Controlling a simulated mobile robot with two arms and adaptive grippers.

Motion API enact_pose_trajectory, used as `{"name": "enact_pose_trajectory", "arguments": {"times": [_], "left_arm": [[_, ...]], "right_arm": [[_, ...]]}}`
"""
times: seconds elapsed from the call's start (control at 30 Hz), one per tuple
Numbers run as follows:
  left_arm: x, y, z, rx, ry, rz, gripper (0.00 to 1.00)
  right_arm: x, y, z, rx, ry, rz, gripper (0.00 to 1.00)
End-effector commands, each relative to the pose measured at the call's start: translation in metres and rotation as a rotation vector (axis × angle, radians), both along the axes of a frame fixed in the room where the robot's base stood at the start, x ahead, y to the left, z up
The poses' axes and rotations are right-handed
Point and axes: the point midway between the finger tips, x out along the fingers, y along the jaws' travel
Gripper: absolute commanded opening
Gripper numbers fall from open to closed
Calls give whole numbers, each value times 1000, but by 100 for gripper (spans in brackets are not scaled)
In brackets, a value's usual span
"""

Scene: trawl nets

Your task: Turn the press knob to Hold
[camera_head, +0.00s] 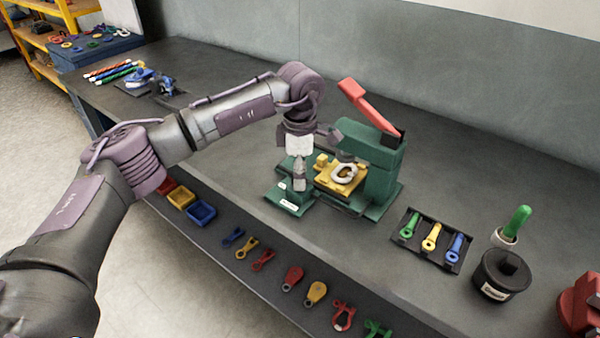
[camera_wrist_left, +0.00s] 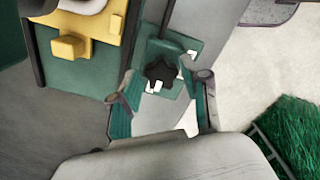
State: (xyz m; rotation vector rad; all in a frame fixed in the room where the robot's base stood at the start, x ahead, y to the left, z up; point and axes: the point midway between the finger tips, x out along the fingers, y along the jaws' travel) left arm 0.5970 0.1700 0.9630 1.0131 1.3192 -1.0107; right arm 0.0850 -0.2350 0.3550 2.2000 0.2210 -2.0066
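The green press (camera_head: 383,170) with a raised red lever (camera_head: 365,102) stands on the grey bench. Its yellow fixture (camera_head: 328,180) holds a pale ring (camera_head: 344,173). My left gripper (camera_head: 299,182) points down over the press's front left corner, above a green block with white labels (camera_head: 290,205). In the left wrist view, a dark star-shaped knob (camera_wrist_left: 158,74) shows on the green base between white marks, whose lettering I cannot read. The open fingers (camera_wrist_left: 161,88) stand on both sides of the knob, apart from it as far as I can see. The knob is hidden in the head view.
Right of the press lie a dark tray (camera_head: 432,240) with coloured tools, a black socketed cylinder (camera_head: 500,275) and a green-handled tool (camera_head: 515,223). Small bins (camera_head: 200,212) and several coloured fittings line the front shelf.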

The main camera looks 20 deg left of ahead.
Motion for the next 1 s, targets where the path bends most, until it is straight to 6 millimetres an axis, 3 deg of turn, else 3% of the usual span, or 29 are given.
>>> {"name": "enact_pose_trajectory", "arguments": {"times": [0.33, 0.47, 0.8, 1.0], "left_arm": [[-1, 0, -1, 1, 3, 1, 61], [0, 0, 8, 0, 1, 1, 61], [0, 0, 77, 1, -2, 1, 61], [0, 0, 108, 0, 0, 1, 61]], "right_arm": [[0, -4, 0, -5, 0, 2, 80], [0, -3, 0, -4, -1, 2, 80], [0, -1, 0, -1, 0, 0, 80], [0, -1, 0, -1, 0, 0, 80]]}}
